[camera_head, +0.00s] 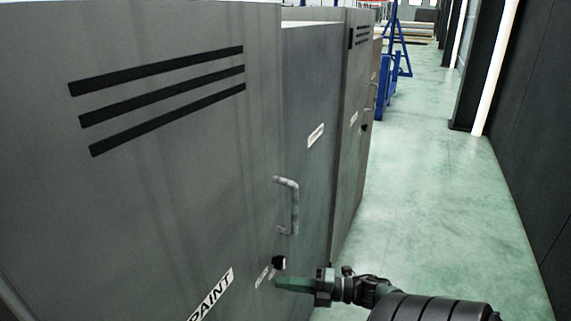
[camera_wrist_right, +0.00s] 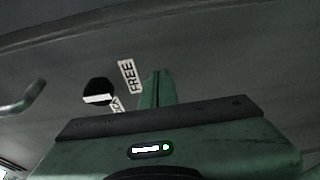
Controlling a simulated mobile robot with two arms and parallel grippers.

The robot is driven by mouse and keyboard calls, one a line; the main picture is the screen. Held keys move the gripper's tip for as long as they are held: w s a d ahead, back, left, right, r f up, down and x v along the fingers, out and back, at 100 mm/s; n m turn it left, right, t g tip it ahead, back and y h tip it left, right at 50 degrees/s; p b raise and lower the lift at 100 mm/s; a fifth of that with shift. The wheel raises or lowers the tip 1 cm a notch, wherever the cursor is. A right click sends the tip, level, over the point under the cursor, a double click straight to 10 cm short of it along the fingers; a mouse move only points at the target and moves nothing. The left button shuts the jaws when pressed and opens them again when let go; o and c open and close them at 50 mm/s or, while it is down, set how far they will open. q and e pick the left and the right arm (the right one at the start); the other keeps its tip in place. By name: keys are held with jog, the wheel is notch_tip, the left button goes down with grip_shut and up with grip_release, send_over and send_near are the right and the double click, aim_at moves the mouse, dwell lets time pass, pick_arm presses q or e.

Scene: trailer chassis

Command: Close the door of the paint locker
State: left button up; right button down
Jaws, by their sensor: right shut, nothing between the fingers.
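The paint locker's door (camera_head: 160,180) is a large grey panel filling the left of the head view, with three dark vent slots and a "PAINT" label (camera_head: 211,296). Its bent metal handle (camera_head: 293,206) is near the right edge; a handle also shows at the left of the wrist view (camera_wrist_right: 22,100). Below it is a dark round latch (camera_head: 279,262), beside a "FREE" label in the wrist view (camera_wrist_right: 130,77). My right gripper (camera_head: 279,284) is shut and empty, its tips at the door face just below the latch. I cannot tell whether they touch, or how far the door stands open.
More grey lockers (camera_head: 355,120) stand in a row beyond the door. A blue frame (camera_head: 393,60) stands farther back. The green floor (camera_head: 440,190) to the right is a clear aisle, bounded by a dark wall (camera_head: 535,130) with a white pipe (camera_head: 494,65).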

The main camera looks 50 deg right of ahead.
jog(key=shift+w+d+r, duration=0.1)
jog(key=shift+w+r, duration=0.4)
jog(key=shift+w, duration=0.05)
jog(key=f+b+v, duration=0.1)
jog(key=v, duration=0.7)
jog(key=shift+s, duration=0.4)
